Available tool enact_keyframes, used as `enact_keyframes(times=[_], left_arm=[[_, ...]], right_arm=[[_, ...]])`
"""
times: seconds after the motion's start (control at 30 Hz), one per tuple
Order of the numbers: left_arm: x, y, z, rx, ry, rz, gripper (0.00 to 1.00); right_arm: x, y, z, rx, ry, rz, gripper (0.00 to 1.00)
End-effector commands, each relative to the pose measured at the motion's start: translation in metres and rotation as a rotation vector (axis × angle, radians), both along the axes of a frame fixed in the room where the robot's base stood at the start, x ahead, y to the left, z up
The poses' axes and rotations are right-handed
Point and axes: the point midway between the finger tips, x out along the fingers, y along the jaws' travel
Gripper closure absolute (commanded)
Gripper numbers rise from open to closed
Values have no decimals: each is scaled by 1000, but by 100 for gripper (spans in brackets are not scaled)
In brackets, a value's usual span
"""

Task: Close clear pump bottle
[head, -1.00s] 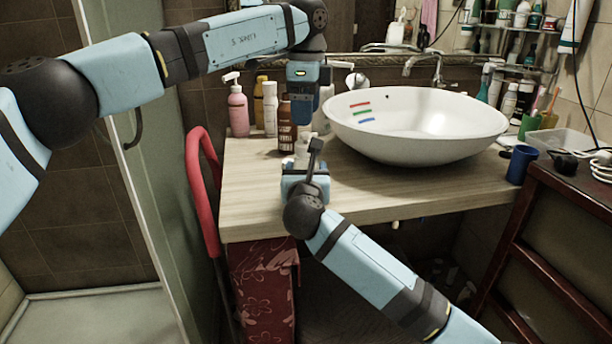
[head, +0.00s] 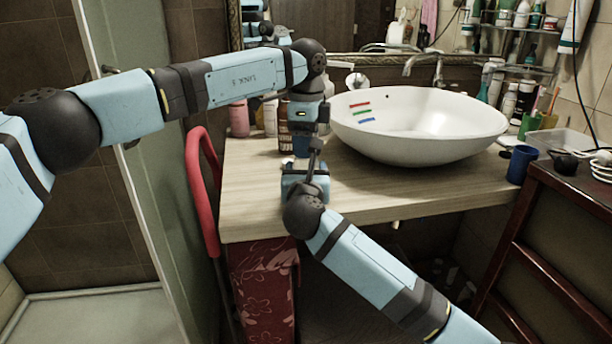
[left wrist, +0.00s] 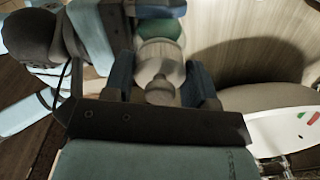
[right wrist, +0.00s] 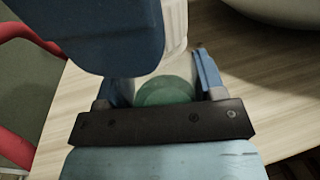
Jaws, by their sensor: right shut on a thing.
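The clear pump bottle, with green showing in its body, appears in the right wrist view (right wrist: 165,92) between the fingers of my right gripper (right wrist: 160,80). My right gripper is shut on the bottle near the counter's front left. In the left wrist view the bottle's green part (left wrist: 160,28) lies beyond a pale pump head (left wrist: 160,70). My left gripper (left wrist: 163,85) is open, with its fingers on either side of the pump head. In the head view my left gripper (head: 303,148) hangs directly above my right one and hides most of the bottle.
A white basin (head: 420,125) stands right of the grippers on the wooden counter (head: 255,200). Several bottles stand behind, including a pink one (head: 239,118) and a brown one (head: 285,125). A blue cup (head: 521,164) is at the right. The counter's front left is clear.

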Motion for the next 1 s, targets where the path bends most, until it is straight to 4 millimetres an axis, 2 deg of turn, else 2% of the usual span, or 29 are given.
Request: enact_keyframes(times=[0.03, 0.1, 0.27, 0.37, 0.47, 1.0], left_arm=[[0, 0, 0, 0, 0, 0, 67], [0, 0, 0, 0, 0, 0, 78], [0, 0, 0, 0, 0, -6, 78], [0, 0, 0, 0, 0, -75, 78], [0, 0, 0, -1, 0, -243, 78], [0, -1, -1, -2, -2, -1467, 78]], right_arm=[[0, 0, 0, -1, 0, 0, 100], [0, 0, 0, -1, 0, 0, 100], [0, 0, 0, -1, 0, 0, 100], [0, 0, 0, -1, 0, 0, 100], [0, 0, 0, -1, 0, 0, 100], [0, 0, 0, -1, 0, 1, 100]])
